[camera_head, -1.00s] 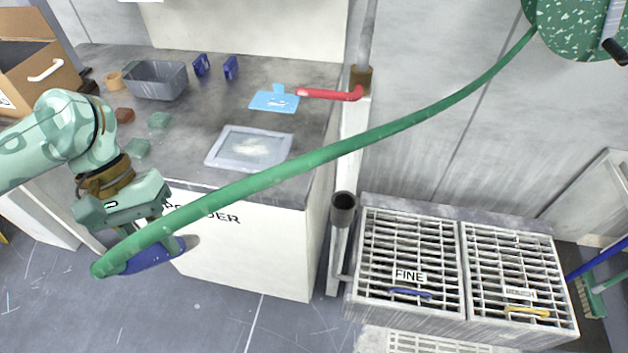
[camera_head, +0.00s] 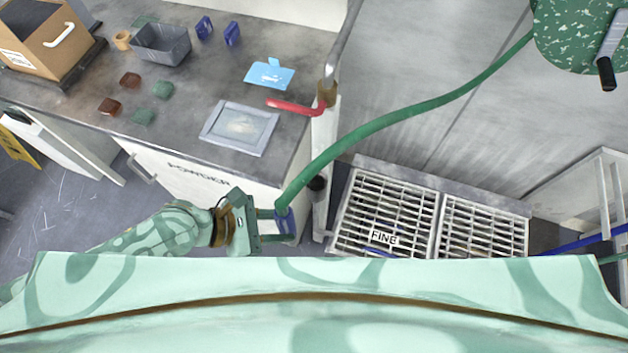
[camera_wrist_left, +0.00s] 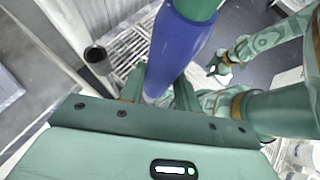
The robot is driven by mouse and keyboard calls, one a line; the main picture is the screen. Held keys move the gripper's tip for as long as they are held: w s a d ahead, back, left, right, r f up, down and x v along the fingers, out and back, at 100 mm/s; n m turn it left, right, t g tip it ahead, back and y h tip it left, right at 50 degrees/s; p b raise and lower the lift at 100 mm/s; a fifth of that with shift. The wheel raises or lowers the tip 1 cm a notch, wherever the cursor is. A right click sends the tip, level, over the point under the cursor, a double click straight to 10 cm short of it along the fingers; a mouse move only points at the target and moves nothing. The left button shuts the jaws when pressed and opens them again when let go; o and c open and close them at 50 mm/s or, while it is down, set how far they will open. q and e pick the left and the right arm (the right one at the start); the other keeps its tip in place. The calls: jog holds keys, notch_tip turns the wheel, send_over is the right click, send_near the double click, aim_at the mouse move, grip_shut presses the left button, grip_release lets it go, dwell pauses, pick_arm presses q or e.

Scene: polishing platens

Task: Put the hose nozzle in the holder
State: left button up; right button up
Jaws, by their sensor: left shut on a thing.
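The blue hose nozzle (camera_head: 285,222) is at the end of a green hose (camera_head: 352,138). My left gripper (camera_head: 284,226) is shut on the nozzle, beside the front corner of the counter. In the left wrist view the nozzle (camera_wrist_left: 176,50) stands between the fingers, which hide part of it. The holder, a dark open cup (camera_head: 317,184) on a pale post, is just right of the nozzle and apart from it. The cup also shows left of the nozzle in the left wrist view (camera_wrist_left: 96,58). What seems to be my right gripper (camera_wrist_left: 218,68) is small there; its jaws are unclear.
Floor grates (camera_head: 384,212) lie right of the post. A red lever (camera_head: 292,107) sticks out over the counter edge. The counter (camera_head: 185,107) holds a grey bin (camera_head: 161,45), a framed plate (camera_head: 240,128) and several small blocks. The hose runs up to a speckled green reel (camera_head: 575,35).

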pick_arm(q)
jog(key=w+d+b, duration=0.2)
jog(key=w+d, duration=0.1)
jog(key=w, duration=0.6)
jog(key=w+d+b, duration=0.2)
jog(key=w+d, duration=0.1)
jog(key=w, duration=0.6)
notch_tip(320, 180, down, 12)
jog(key=b, duration=0.5)
jog(key=shift+s+a+b, duration=0.2)
jog(key=shift+s+b, duration=0.05)
jog(key=shift+b, duration=0.1)
jog(key=shift+w+r, duration=0.1)
jog(key=shift+w, duration=0.05)
jog(key=o, duration=0.9)
jog(key=shift+c, duration=0.2)
jog(key=shift+a+r, duration=0.1)
jog(key=shift+r, duration=0.05)
jog(key=p+v, duration=0.3)
jog(key=v, duration=0.8)
jog(key=shift+a+r, duration=0.15)
jog(key=shift+a, duration=0.2)
